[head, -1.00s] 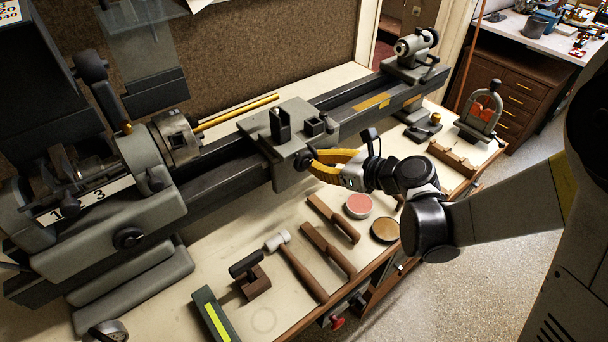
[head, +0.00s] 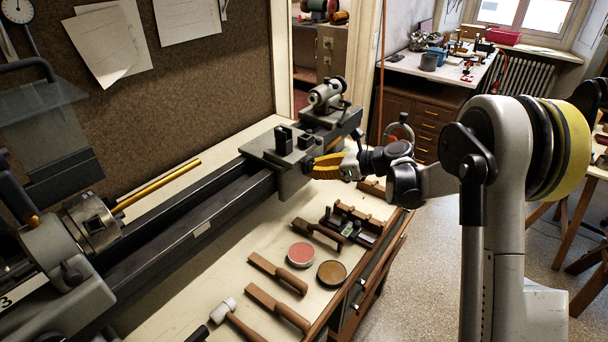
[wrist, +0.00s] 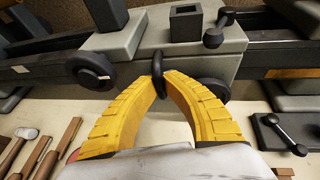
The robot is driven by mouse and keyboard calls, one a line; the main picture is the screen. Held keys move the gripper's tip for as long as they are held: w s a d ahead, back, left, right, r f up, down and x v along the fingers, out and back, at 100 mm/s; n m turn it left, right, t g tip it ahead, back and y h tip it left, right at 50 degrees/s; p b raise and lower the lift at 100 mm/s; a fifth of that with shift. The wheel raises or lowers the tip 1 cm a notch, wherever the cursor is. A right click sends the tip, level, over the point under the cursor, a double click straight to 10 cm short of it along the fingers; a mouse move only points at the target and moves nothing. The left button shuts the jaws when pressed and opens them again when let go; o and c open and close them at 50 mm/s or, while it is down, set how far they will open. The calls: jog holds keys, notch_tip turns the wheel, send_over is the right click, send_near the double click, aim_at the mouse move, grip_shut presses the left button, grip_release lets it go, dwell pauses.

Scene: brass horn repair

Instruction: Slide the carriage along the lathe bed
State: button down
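The grey carriage (head: 265,147) sits across the dark lathe bed (head: 180,230), close to the tailstock (head: 326,95) at the bed's far right end. Two dark blocks stand on its top. In the wrist view the carriage (wrist: 125,45) fills the upper middle, with a dark handwheel (wrist: 88,67) on its front. My gripper (head: 314,163) is at the carriage's front, its yellow fingers meeting there. In the wrist view my gripper (wrist: 158,76) has its fingertips closed on a black upright handle (wrist: 157,62).
The chuck (head: 92,225) with a brass rod (head: 158,184) is at the left, well clear of the carriage. Wooden-handled tools, a mallet (head: 226,309), a red tin (head: 301,254) and a brown tin (head: 331,273) lie on the bench in front of the bed.

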jog(key=shift+w+d, duration=0.1)
jog(key=shift+w, duration=0.05)
jog(key=c, duration=1.8)
grip_release()
jog(key=v, duration=1.2)
